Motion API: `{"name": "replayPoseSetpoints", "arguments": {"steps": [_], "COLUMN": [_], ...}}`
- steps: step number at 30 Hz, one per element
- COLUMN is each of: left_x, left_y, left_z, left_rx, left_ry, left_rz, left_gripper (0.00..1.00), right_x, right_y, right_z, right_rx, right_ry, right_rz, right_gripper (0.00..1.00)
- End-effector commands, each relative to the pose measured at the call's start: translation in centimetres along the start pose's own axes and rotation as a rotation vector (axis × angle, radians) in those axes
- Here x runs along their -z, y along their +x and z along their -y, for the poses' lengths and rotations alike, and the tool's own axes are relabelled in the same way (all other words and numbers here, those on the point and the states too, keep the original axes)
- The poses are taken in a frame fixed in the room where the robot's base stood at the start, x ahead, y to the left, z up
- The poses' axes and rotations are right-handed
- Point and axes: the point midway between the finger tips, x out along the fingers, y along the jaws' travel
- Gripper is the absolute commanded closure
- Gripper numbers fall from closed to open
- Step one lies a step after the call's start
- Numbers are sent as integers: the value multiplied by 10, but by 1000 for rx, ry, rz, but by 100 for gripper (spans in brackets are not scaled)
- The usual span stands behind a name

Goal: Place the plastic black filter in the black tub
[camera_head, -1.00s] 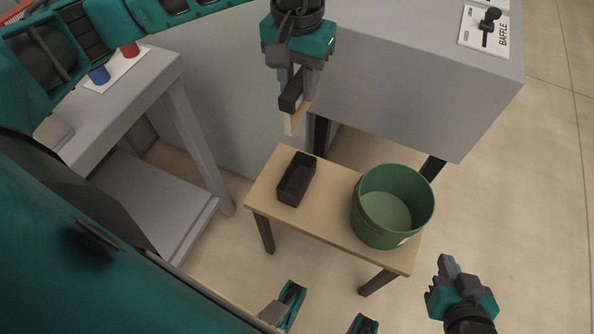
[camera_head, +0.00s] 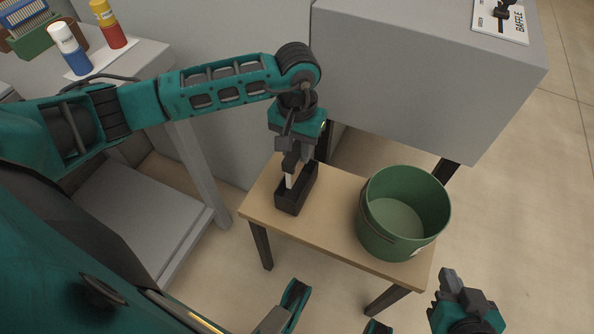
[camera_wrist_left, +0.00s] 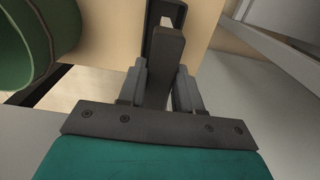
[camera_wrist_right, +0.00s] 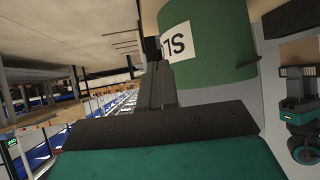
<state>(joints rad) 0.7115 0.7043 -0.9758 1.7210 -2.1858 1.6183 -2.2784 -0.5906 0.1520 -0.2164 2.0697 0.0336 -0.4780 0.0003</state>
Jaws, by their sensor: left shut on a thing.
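The black filter (camera_head: 291,161), a dark block with a pale lower end, is held between the fingers of my left gripper (camera_head: 296,154). The black tub (camera_head: 288,203) is a narrow open box on the small wooden table. The filter hangs over the tub's opening; whether its lower end is inside the tub I cannot tell. In the left wrist view the dark filter (camera_wrist_left: 166,62) sits between both fingers, with the tub (camera_wrist_left: 149,22) just beyond it. My right gripper (camera_head: 449,281) is empty, its fingers close together, low at the right, away from the tub.
A green bucket (camera_head: 375,238) stands on the right of the wooden table (camera_head: 330,238). A large grey box (camera_head: 420,85) rises behind the table. A grey bench with red and blue bottles (camera_head: 75,52) is at the left.

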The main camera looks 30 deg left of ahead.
Motion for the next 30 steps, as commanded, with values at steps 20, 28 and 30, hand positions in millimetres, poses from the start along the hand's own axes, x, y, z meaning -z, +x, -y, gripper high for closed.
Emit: {"name": "replayPoseSetpoints", "arguments": {"steps": [20, 28, 30], "left_x": [1, 1, 1], "left_y": [75, 77, 79], "left_z": [0, 0, 0], "left_rx": [0, 0, 1], "left_ry": [0, 0, 0], "left_rz": [-2, -2, -2], "left_gripper": [95, 95, 65], "right_x": [-8, -8, -9], "right_y": [7, 9, 10], "right_z": [4, 4, 4], "right_rx": [9, 10, 11], "right_ry": [8, 7, 7], "right_rz": [5, 0, 1], "right_gripper": [100, 100, 100]}}
